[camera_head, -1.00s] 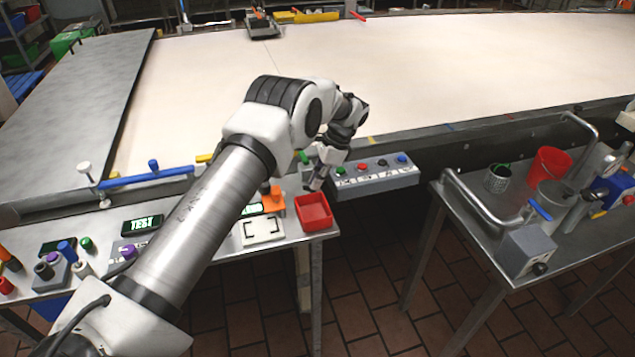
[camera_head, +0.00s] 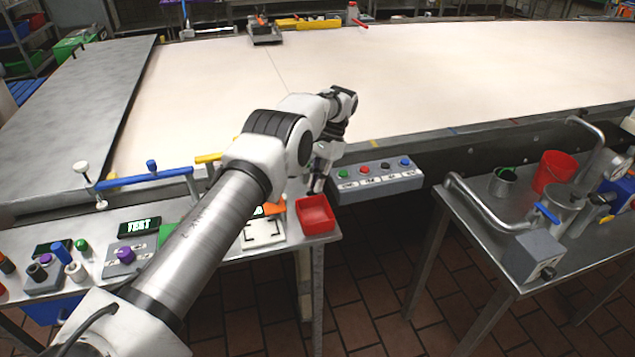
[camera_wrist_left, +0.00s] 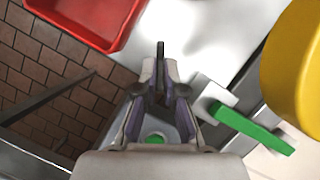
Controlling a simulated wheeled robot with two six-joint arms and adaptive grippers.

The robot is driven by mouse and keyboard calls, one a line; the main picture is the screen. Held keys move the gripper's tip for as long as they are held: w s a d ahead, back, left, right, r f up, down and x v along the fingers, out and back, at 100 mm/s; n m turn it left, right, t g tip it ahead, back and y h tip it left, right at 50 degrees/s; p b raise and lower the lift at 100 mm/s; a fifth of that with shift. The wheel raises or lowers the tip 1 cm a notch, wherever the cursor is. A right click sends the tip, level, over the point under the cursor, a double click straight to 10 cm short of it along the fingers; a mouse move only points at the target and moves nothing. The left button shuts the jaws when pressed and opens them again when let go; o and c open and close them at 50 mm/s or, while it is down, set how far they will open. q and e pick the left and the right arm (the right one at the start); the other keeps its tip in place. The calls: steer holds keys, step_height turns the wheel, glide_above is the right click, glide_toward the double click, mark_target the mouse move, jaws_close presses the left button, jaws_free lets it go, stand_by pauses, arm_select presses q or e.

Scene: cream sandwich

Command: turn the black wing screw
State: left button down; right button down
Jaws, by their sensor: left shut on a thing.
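My left gripper (camera_head: 318,187) is at the right edge of the left table, between the red tray and the button box. In the left wrist view my left gripper (camera_wrist_left: 159,85) is shut on a thin, dark upright piece (camera_wrist_left: 160,52) at its fingertips. This looks like the wing of the black wing screw, but most of it is hidden by the fingers, and its turn angle cannot be told. In the head view my arm and gripper hide the screw. My right gripper is not in view.
The red tray (camera_head: 317,214) sits close by on the table corner. A grey button box (camera_head: 378,183) is right of the gripper. A green lever (camera_wrist_left: 240,125) and a large yellow part (camera_wrist_left: 295,65) are close on the wrist view's right. A gap separates the right table (camera_head: 470,215).

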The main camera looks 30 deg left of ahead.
arm_select(q)
steer(key=shift+s+f, duration=0.15)
steer(key=shift+f, duration=0.05)
steer(key=c, duration=1.3)
jaws_free()
steer(key=shift+r, duration=0.1)
steer(key=shift+r, duration=0.25)
step_height(320, 180, up, 10)
steer(key=shift+f, duration=0.25)
